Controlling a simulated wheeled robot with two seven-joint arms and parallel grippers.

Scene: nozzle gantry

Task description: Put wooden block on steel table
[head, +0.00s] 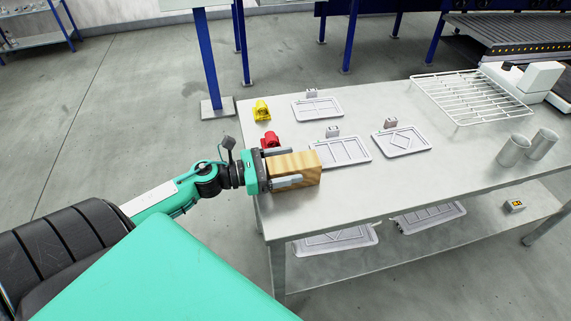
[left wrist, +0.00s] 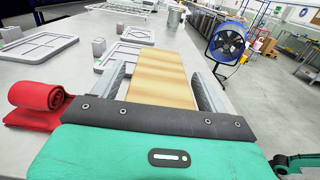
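The wooden block (head: 300,166) is a light, striped rectangular piece over the left edge area of the steel table (head: 370,190). My left gripper (head: 288,166) reaches in from the left with one finger along each side of the block and appears shut on it. In the left wrist view the block (left wrist: 162,78) lies between the two grey fingers, extending forward. I cannot tell whether its underside touches the tabletop. My right gripper is not in view.
A red item (head: 270,140) and a yellow one (head: 261,111) lie near the table's left edge. Grey trays (head: 341,151), a wire rack (head: 468,95) and metal cups (head: 513,151) occupy the back and right. The front middle of the tabletop is clear.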

